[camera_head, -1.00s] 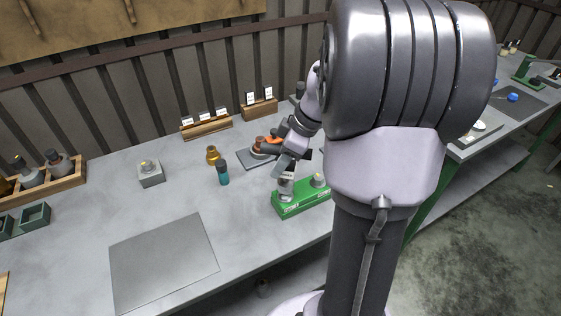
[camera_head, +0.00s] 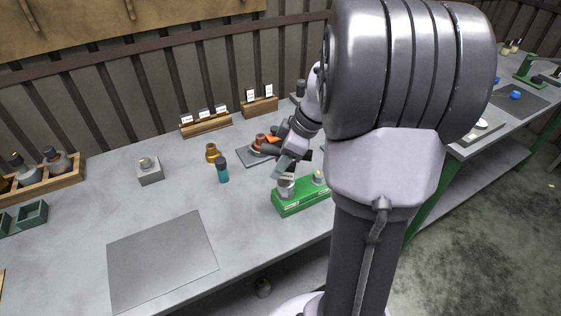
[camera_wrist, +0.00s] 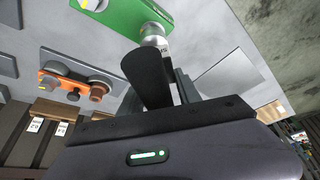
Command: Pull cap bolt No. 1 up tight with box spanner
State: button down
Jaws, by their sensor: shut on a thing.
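A green block (camera_head: 303,196) stands near the front edge of the bench; it also shows at the top of the wrist view (camera_wrist: 122,14). A silver cylinder (camera_head: 286,189), which looks like the box spanner, stands upright at the block's left end. In the wrist view the cylinder (camera_wrist: 155,39) lies just beyond the dark fingers. My gripper (camera_head: 281,174) is directly above this end and is shut on the cylinder's upper part; the grip itself is mostly hidden by the near finger. The cap bolt under the cylinder is hidden. A second grey fitting (camera_head: 319,178) sits at the block's right end.
An orange tool with round knobs (camera_wrist: 75,84) lies on a grey mat behind the block. A teal-and-dark bottle (camera_head: 222,172) and a brass piece (camera_head: 212,153) stand to the left. A large grey plate (camera_head: 163,260) lies front left. The bench between is clear.

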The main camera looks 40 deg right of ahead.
jog(key=shift+f+b, duration=0.75)
jog(key=shift+f, duration=0.15)
jog(key=m+h, duration=0.1)
jog(key=m, duration=0.1)
jog(key=shift+w+d+m, duration=0.1)
jog(key=shift+m, duration=0.3)
jog(key=m, duration=0.1)
jog(key=m+h, duration=0.1)
jog(key=m, duration=0.2)
jog(key=shift+d+m+t+h, duration=0.3)
jog(key=shift+t+h, duration=0.1)
jog(key=m+h, duration=0.1)
jog(key=m, duration=0.1)
jog(key=m+h, duration=0.1)
jog(key=m, duration=0.1)
jog(key=d+m, duration=0.1)
jog(key=m, duration=0.2)
jog(key=shift+g+h, duration=0.4)
jog(key=shift+n, duration=0.3)
jog(key=shift+r, duration=0.1)
notch_tip(320, 180, up, 5)
jog(key=p, duration=0.4)
